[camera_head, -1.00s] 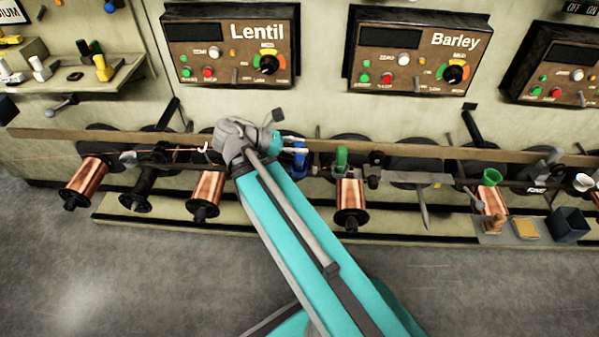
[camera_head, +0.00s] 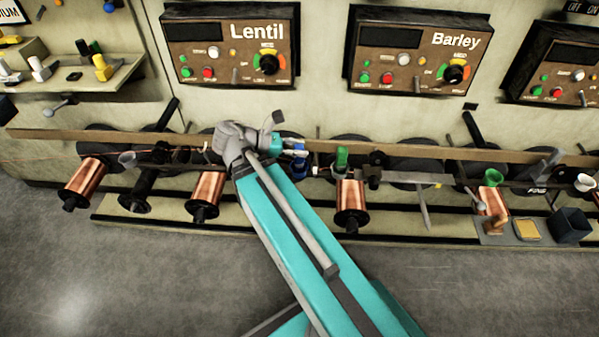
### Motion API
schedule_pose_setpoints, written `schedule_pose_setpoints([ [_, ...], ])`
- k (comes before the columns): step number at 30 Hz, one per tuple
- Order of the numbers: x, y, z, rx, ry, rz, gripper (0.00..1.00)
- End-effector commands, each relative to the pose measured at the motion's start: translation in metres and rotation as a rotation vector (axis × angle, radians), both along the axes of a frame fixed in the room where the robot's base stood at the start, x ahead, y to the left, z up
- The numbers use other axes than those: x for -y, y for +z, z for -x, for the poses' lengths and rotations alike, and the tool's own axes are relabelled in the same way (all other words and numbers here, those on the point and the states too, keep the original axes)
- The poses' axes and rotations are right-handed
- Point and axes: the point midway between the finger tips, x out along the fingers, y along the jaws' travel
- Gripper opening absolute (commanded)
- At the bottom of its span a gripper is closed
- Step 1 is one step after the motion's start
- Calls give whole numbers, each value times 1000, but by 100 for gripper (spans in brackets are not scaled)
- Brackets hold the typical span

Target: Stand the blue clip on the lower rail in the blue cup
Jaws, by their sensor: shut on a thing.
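My gripper (camera_head: 293,150), at the end of my teal arm, is over the lower rail (camera_head: 400,178) near the middle of the view. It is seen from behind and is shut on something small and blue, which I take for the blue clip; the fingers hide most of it. A blue shape (camera_head: 299,163) shows right at and below the fingertips. It fits the blue cup on the rail, but I cannot tell where clip and cup separate, whether the clip is inside the cup, or whether it is upright.
A green cup (camera_head: 341,158) stands close to the right of my gripper. Copper spools (camera_head: 351,199) hang below the rail on both sides. The long upper rail (camera_head: 420,152) runs behind. A second green cup (camera_head: 492,178) and a dark box (camera_head: 571,226) are farther right.

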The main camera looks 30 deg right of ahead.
Motion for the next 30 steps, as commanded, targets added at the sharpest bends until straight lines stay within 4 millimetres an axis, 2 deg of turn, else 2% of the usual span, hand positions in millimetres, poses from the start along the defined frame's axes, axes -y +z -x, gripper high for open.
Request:
schedule_pose_setpoints([
  [14, 0, -2, 0, 0, 0, 0, 0],
  [15, 0, -2, 0, 0, 0, 0, 39],
  [21, 0, -2, 0, 0, 0, 0, 76],
  [30, 0, -2, 0, 0, 0, 0, 78],
])
